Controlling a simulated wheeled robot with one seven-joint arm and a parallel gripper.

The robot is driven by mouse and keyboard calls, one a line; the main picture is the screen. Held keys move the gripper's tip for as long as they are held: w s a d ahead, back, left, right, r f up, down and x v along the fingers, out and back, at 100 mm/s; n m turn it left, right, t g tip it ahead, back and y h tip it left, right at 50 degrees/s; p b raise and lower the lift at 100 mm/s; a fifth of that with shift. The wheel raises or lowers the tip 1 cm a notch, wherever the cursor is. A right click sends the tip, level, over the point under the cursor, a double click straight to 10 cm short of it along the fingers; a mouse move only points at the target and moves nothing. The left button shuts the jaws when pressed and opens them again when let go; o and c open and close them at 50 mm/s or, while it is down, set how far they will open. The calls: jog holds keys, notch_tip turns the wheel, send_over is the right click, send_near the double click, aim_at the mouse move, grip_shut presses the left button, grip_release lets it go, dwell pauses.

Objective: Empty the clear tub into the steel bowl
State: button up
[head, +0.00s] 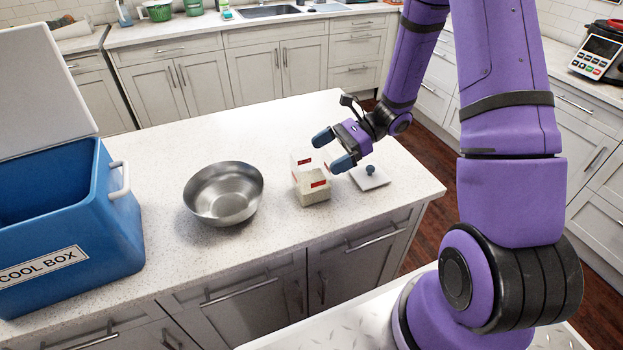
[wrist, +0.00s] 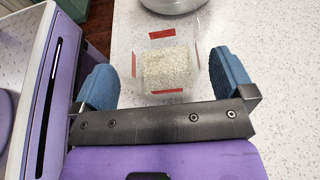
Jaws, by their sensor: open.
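The clear tub (head: 311,184) stands upright on the island counter, with red marks on its walls and pale grains inside. In the wrist view the tub (wrist: 168,70) lies ahead of and between the fingers. The steel bowl (head: 223,193) stands to its left and looks empty; its edge shows at the top of the wrist view (wrist: 172,5). My gripper (head: 334,150) is open, its blue-tipped fingers at the tub's upper right in the head view. I cannot tell whether a finger touches the tub.
A blue cool box (head: 70,235) with its white lid raised stands at the counter's left. The island counter (head: 160,170) is clear between it and the bowl. Cabinets with a sink (head: 268,11) line the back wall.

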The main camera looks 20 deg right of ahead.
aim_at(295, 170)
jog(key=shift+x, duration=1.95)
jog(key=shift+r, duration=0.15)
jog(key=shift+c, duration=0.5)
jog(key=c, duration=1.3)
jog(key=shift+w+r, duration=0.1)
